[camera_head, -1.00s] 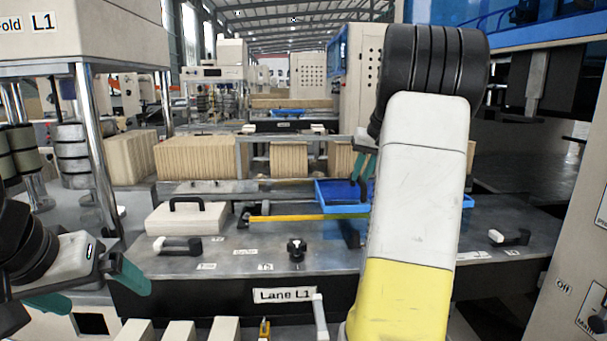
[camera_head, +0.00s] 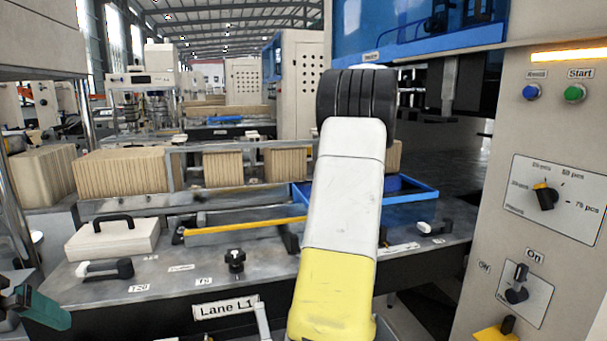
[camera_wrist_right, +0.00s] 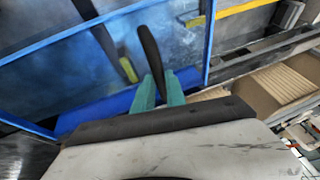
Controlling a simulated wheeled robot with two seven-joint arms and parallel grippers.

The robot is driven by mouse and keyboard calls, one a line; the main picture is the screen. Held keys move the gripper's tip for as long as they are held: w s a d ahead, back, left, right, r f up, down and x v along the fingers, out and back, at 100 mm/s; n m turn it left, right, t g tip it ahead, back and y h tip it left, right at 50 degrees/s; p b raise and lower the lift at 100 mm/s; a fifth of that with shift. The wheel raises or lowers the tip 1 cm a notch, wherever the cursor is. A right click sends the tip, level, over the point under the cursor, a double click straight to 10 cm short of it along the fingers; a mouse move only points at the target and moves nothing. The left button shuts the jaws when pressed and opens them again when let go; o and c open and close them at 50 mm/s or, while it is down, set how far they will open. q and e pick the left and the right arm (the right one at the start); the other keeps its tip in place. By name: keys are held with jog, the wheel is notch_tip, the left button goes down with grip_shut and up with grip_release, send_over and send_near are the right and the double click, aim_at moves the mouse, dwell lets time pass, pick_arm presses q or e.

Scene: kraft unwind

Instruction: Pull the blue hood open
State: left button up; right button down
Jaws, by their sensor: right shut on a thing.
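In the head view my arm hides the right gripper and handle.
A yellow bar (camera_head: 250,226) lies left of the hood. A pale box with a black handle (camera_head: 112,240) and small clamps stand on the table. Kraft stacks (camera_head: 130,175) line the back. A control panel (camera_head: 548,200) stands close on the right, below a machine with blue glazing (camera_head: 420,25).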

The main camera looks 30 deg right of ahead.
jog(key=c, duration=1.4)
grip_release()
jog(key=shift+o, duration=0.2)
jog(key=v, duration=0.7)
jog(key=shift+s+r, duration=0.15)
jog(key=shift+r, duration=0.25)
jog(key=s+a+n+y, duration=0.1)
jog(key=s+a, duration=0.1)
jog(key=a, duration=1.1)
jog(key=s+a, duration=0.2)
jog(key=a, duration=1)
jog(key=s+a+f+n, duration=0.1)
jog(key=s+a+f, duration=0.4)
jog(key=s+a, duration=0.2)
jog(key=s+a+f+n+t, duration=0.1)
jog(key=s+a+f+n, duration=0.1)
jog(key=s+a+f, duration=0.4)
jog(key=s+a, duration=0.1)
jog(key=a, duration=0.3)
jog(key=shift+s+a+f, duration=0.2)
jog(key=shift+s+a, duration=0.05)
jog(key=shift+a, duration=0.15)
